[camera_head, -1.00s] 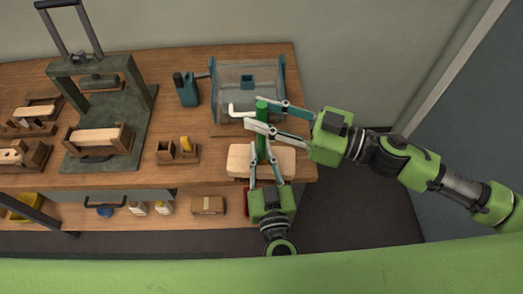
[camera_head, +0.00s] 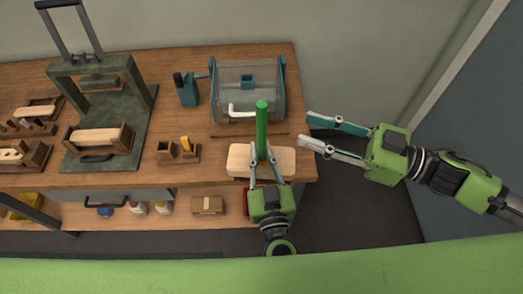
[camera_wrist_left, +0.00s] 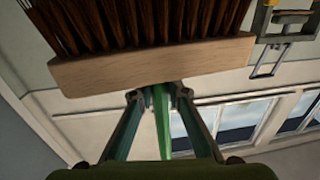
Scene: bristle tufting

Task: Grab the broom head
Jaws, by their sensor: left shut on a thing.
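The broom head shows in the head view as a pale wooden block (camera_head: 240,161) near the front right of the bench. In the left wrist view it is a wooden block (camera_wrist_left: 95,75) with dark brown bristles (camera_wrist_left: 150,22). A green handle (camera_head: 262,125) stands up from the block; it also shows in the left wrist view (camera_wrist_left: 162,125). My left gripper (camera_head: 262,158) is shut on the green handle close to the block, one finger on each side. My right gripper (camera_head: 305,130) is open and empty, right of the handle and apart from it.
Behind the broom stands a clear-walled box (camera_head: 247,80) with a white handle. A dark green press (camera_head: 120,125) stands left. Small wooden holders (camera_head: 165,152) and a teal tool (camera_head: 187,90) lie between. A lower shelf holds a carton (camera_head: 207,205). Free space lies right of the bench.

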